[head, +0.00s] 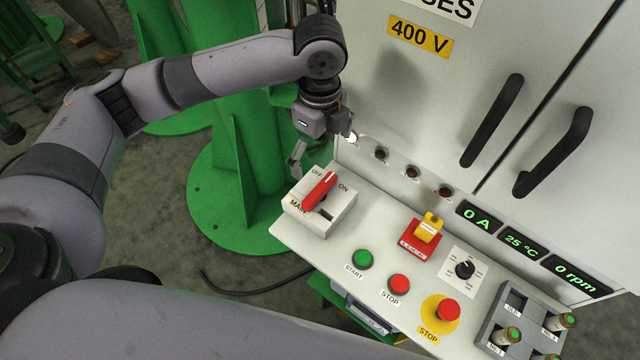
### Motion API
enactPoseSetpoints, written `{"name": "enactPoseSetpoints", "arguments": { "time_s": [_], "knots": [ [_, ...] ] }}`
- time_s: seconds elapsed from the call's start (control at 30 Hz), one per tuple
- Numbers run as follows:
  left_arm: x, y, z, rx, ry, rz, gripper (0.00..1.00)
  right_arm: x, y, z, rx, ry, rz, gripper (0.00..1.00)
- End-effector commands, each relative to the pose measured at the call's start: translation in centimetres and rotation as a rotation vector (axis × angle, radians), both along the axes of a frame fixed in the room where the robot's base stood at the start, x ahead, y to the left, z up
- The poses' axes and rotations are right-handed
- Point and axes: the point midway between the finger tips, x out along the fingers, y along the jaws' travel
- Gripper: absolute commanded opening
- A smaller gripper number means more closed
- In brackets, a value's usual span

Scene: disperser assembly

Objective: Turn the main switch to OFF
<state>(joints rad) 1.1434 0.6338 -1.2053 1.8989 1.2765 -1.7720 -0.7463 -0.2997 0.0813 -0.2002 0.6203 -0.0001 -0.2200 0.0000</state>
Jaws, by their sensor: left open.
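The main switch is a pale box (321,212) with a red handle (319,191) on the left end of the control panel. It bears the words OFF, ON and MAIN. The handle lies slantwise, its far end between the OFF and ON labels. My left gripper (299,158) is just behind and above the switch, pointing down, apart from the handle. It is open and empty; one finger shows clearly, the other is hard to make out. My right gripper is not in view.
The cabinet (410,110) with two black handles rises behind the panel. A row of small lamps (381,154) runs along its foot. A yellow and red lock switch (425,232), start button (362,259), stop button (399,285) and emergency stop (447,311) lie to the right.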

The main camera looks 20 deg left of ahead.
Motion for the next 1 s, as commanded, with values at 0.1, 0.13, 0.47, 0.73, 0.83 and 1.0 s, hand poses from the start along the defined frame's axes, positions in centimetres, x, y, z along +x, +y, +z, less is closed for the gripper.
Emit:
{"name": "enactPoseSetpoints", "arguments": {
  "time_s": [0.1,0.13,0.47,0.73,0.83,1.0],
  "knots": [
    [-0.1,0.1,-2.8,0.002,0.005,0.000,1.00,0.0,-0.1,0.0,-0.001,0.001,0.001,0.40],
    [-0.1,0.0,-3.5,0.001,0.004,0.000,1.00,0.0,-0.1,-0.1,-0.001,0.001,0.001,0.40],
    [-0.1,0.0,-10.2,0.002,0.002,-0.001,1.00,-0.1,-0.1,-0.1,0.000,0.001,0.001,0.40],
    [-0.1,0.0,-12.8,0.000,0.000,-0.002,1.00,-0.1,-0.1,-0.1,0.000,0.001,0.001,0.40],
    [0.0,0.0,-13.0,-0.001,-0.002,-0.002,1.00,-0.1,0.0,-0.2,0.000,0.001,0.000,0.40],
    [0.0,0.0,-13.1,-0.001,-0.002,-0.002,1.00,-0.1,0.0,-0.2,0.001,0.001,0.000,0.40]
  ]
}}
